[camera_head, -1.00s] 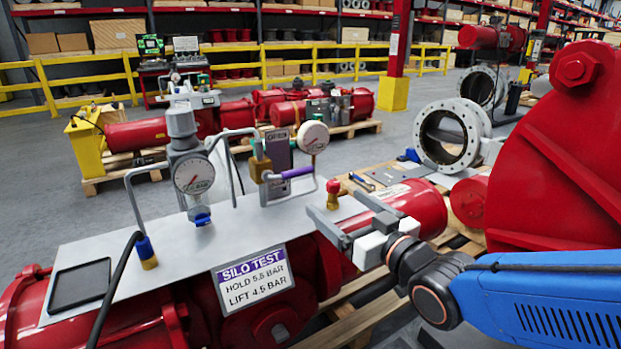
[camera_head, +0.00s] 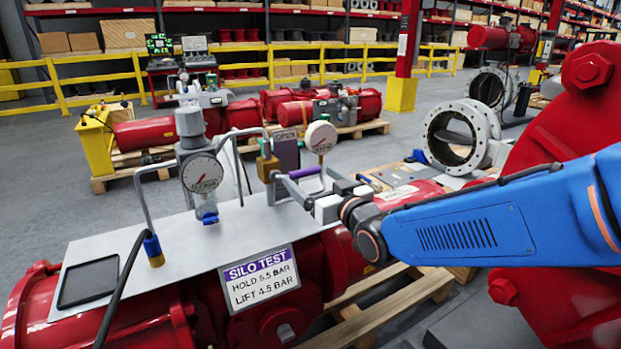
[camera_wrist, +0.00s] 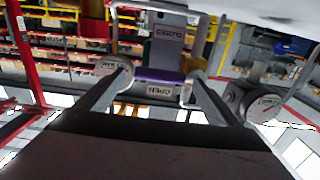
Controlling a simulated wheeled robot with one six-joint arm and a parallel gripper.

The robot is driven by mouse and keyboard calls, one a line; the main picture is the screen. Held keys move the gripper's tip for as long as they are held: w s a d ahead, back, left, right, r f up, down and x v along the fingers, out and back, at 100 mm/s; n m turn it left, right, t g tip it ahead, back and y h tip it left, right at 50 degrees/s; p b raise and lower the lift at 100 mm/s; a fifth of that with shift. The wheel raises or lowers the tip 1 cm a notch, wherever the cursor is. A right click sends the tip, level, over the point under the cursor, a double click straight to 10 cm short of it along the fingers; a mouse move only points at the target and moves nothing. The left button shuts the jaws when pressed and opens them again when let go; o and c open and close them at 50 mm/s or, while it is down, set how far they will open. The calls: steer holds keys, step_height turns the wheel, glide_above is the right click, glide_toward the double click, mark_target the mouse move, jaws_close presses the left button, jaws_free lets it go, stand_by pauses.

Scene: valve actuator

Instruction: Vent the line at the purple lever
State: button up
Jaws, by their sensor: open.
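The purple lever (camera_head: 306,172) is a purple grip on a grey bent handle, joined to a brass valve body (camera_head: 266,166) on the metal plate. In the wrist view the purple grip (camera_wrist: 158,76) runs crosswise between my fingertips. My gripper (camera_head: 307,177) is open, its two grey fingers reaching to either side of the lever from the right. I cannot tell whether any part touches.
A round gauge (camera_head: 320,138) stands close behind the lever; a larger gauge (camera_head: 203,174) is left of it. Bent pipes rise from the metal plate (camera_head: 180,248). A SILO TEST sign (camera_head: 260,279) hangs in front. A big red housing (camera_head: 535,135) is at right.

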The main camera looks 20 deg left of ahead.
steer(key=shift+x, duration=0.8)
steer(key=c, duration=1.5)
